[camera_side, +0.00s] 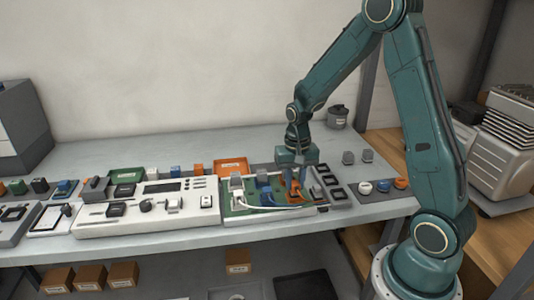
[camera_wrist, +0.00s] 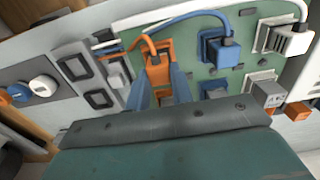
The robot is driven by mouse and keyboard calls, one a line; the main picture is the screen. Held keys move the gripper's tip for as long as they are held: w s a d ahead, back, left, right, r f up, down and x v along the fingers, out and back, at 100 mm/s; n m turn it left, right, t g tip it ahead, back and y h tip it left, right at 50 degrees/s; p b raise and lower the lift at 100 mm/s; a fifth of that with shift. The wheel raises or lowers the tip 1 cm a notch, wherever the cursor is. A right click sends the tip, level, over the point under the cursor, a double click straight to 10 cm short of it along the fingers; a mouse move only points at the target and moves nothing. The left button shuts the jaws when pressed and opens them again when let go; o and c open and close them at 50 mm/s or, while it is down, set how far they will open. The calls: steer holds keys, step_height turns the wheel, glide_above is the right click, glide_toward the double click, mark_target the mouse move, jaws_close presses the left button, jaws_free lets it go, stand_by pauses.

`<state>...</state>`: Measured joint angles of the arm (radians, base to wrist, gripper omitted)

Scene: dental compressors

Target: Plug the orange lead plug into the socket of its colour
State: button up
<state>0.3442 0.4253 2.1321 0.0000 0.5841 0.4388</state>
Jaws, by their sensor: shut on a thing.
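My gripper (camera_side: 297,188) points down over the right part of the green board (camera_side: 228,210). In the wrist view my gripper (camera_wrist: 160,90) has its two blue-grey fingers shut on the orange plug (camera_wrist: 158,74), whose orange lead (camera_wrist: 151,46) arcs from its top. The orange socket (camera_side: 294,198) lies directly under the fingertips in the side view, partly hidden by them. The plug is at this socket; I cannot tell how deep it sits. A blue plug (camera_wrist: 225,50) stands in a blue socket and a white plug (camera_wrist: 290,42) in a white socket alongside.
White leads cross the board's front edge. Black square frames (camera_side: 330,181) lie right of the board, with white, blue and orange round pieces (camera_side: 383,186) beyond. A white panel (camera_side: 150,215) stands left. Orange (camera_side: 230,166) and green trays are behind. Bare table lies at the back.

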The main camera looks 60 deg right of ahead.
steer(key=shift+f, duration=0.45)
stand_by(0.3)
steer(key=o, duration=1.4)
steer(key=shift+c, duration=0.2)
steer(key=shift+r, duration=0.1)
steer(key=shift+r, duration=3.45)
